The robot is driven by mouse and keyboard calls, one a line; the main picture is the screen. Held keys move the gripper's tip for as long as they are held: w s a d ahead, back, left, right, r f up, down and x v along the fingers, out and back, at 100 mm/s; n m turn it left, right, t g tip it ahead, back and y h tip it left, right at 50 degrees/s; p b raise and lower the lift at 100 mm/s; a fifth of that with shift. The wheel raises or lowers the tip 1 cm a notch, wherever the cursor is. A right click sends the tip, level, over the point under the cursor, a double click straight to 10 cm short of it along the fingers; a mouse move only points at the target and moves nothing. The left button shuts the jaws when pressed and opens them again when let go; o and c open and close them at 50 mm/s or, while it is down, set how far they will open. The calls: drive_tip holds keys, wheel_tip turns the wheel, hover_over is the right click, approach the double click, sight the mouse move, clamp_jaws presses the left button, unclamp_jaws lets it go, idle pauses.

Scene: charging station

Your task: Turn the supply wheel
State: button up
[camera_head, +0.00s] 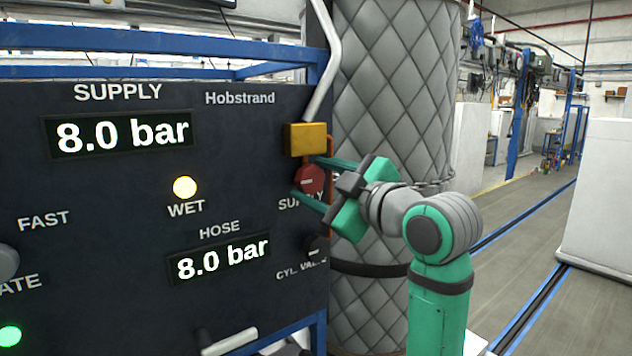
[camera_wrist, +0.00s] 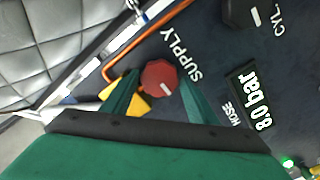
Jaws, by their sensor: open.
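The supply wheel (camera_head: 311,182) is a red round knob with a pale mark, on the right edge of the dark panel (camera_head: 120,205) above the SUPPLY label. It also shows in the wrist view (camera_wrist: 160,77), between my fingers. My gripper (camera_head: 306,178) is open, with one green finger above the wheel and one below it. In the wrist view, the fingers reach along both sides of the wheel. I cannot tell whether they touch it. The supply display (camera_head: 124,134) reads 8.0 bar and the hose display (camera_head: 219,258) reads 8.0 bar.
A yellow block (camera_head: 304,139) with a grey pipe (camera_head: 326,60) sits just above the wheel. A dark cylinder valve knob (camera_head: 316,250) is below it. An orange pipe (camera_wrist: 150,40) runs close by. A quilted grey column (camera_head: 395,90) stands behind my gripper. A WET lamp (camera_head: 185,187) glows yellow.

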drive_tip(key=c, duration=0.8)
drive_tip(key=shift+m, duration=0.3)
drive_tip(key=m, duration=0.3)
drive_tip(key=shift+m, duration=0.3)
drive_tip(key=m, duration=0.4)
drive_tip(key=shift+m, duration=0.3)
drive_tip(key=m, duration=0.4)
drive_tip(key=shift+w, duration=0.1)
drive_tip(key=shift+d+f+m, duration=0.1)
drive_tip(key=shift+m, duration=2.4)
